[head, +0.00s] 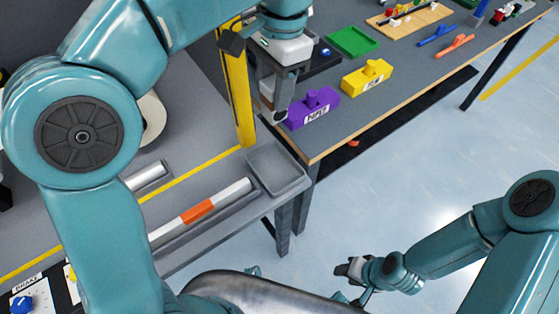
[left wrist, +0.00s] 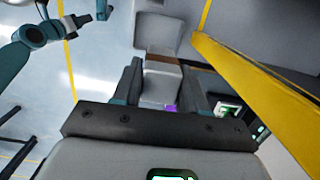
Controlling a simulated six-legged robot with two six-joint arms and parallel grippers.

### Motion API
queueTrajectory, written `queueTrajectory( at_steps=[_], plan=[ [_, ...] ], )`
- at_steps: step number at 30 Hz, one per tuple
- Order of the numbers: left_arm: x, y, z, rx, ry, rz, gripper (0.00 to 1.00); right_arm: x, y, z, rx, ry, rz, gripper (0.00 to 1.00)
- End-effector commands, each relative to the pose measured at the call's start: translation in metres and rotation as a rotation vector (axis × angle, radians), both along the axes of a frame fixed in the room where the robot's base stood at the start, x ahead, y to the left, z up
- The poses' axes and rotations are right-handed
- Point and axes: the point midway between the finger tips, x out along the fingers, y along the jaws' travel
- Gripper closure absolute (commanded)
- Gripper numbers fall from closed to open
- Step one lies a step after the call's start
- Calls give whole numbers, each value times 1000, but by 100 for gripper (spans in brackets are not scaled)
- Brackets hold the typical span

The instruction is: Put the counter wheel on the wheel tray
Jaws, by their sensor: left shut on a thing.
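My left gripper (head: 272,108) hangs at the near left end of the grey table, beside the yellow post. It is shut on a pale thing with a brown band, which I take for the counter wheel (left wrist: 160,86); it shows between the fingers in the left wrist view. In the head view the fingers mostly hide it. A shallow grey tray (head: 262,157), seemingly the wheel tray, is at the end of the conveyor bench, below and nearer than the gripper. It looks empty. My right gripper (head: 350,270) is low over the floor, too small to tell its opening.
A purple labelled block (head: 313,108) stands close to the right of my left gripper. A yellow block (head: 367,78) and a green tray (head: 352,41) are farther along the table. The yellow post (head: 238,95) rises just left of the gripper. A white-orange bar (head: 198,211) lies left of the tray.

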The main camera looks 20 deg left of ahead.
Motion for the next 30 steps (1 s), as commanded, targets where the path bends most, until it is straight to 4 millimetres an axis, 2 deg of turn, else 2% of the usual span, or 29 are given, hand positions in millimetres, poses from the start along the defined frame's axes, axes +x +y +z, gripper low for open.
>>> queueTrajectory(
  at_steps=[3,5,18,21,26,30],
  plan=[
    [-4,0,-2,0,0,-11,91,0,0,-4,0,0,0,57],
    [-7,0,-10,1,3,-13,91,0,0,-7,0,0,1,57],
    [-12,1,-131,0,4,-12,91,0,0,-36,0,1,0,57],
    [-12,1,-148,0,3,-12,91,0,0,-39,0,0,0,57],
    [-9,1,-161,0,1,-12,91,0,0,-41,0,0,0,57],
    [-9,2,-185,0,5,-12,91,0,0,-45,0,0,0,57]
  ],
)
